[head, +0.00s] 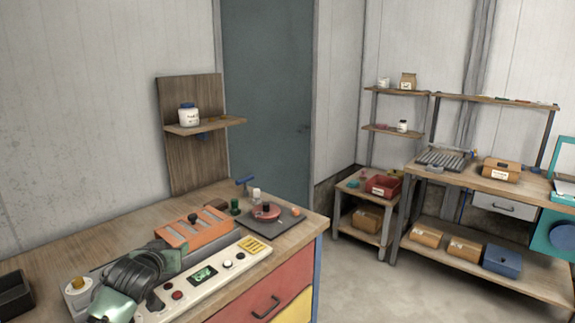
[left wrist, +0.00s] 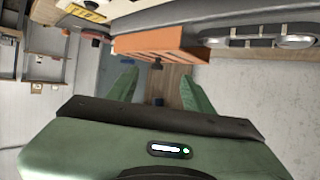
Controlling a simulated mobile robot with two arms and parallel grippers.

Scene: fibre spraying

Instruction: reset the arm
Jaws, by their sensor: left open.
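My left arm comes in at the lower left of the head view, over the workbench (head: 60,246). Its green and black end, with the left gripper (head: 172,252), is beside the control panel (head: 218,278) and the orange slotted block (head: 195,230). In the left wrist view the two green fingers of the left gripper (left wrist: 158,84) stand apart with nothing seen between them that they hold. The orange block (left wrist: 150,42) shows beyond them, with a small dark knob below it. My right gripper is out of view.
A red round part on a dark plate (head: 290,222) and small bottles stand at the bench's right end. A wooden shelf (head: 215,126) holds a white jar (head: 188,115). A black bin (head: 14,296) is at far left. Open floor lies toward the right-hand shelves.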

